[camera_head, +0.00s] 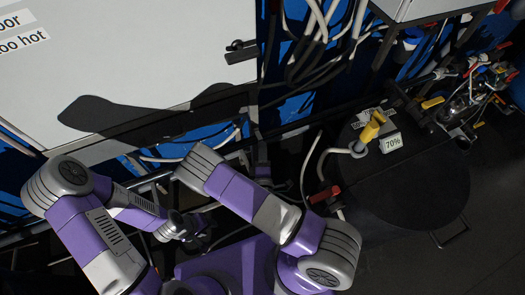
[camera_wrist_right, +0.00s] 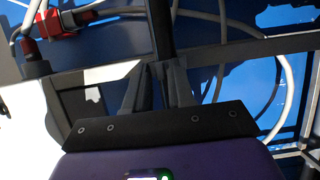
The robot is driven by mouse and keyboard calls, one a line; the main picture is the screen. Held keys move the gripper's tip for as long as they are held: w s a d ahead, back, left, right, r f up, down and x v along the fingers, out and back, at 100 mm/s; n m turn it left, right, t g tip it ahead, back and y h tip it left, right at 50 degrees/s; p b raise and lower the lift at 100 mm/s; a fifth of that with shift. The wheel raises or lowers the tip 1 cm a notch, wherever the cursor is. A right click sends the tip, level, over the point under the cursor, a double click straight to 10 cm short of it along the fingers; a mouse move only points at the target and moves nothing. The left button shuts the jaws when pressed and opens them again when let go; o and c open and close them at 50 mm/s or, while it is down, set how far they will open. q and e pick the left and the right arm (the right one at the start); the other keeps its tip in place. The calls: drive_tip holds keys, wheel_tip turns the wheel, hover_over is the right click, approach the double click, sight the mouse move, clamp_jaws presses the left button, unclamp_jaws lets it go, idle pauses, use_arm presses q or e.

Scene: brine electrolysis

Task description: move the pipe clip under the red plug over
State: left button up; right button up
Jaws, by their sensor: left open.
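A red plug-like piece (camera_wrist_right: 62,22) with a grey cable shows at the upper left of the right wrist view. A red piece (camera_head: 325,194) also shows in the head view, right of my right arm; I cannot tell if it is the same one. I cannot make out the pipe clip for certain in either view. My right gripper (camera_wrist_right: 158,75) points up the wrist view, with a dark upright bar just beyond its fingertips; I cannot tell whether the fingers hold anything. My left gripper (camera_head: 203,238) is open, small and dark in the head view, left of my right arm.
A large white panel (camera_head: 130,70) fills the upper left. Loose cables (camera_head: 315,45) hang at top centre. Tools clutter the far right.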

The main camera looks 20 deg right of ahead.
clamp_jaws()
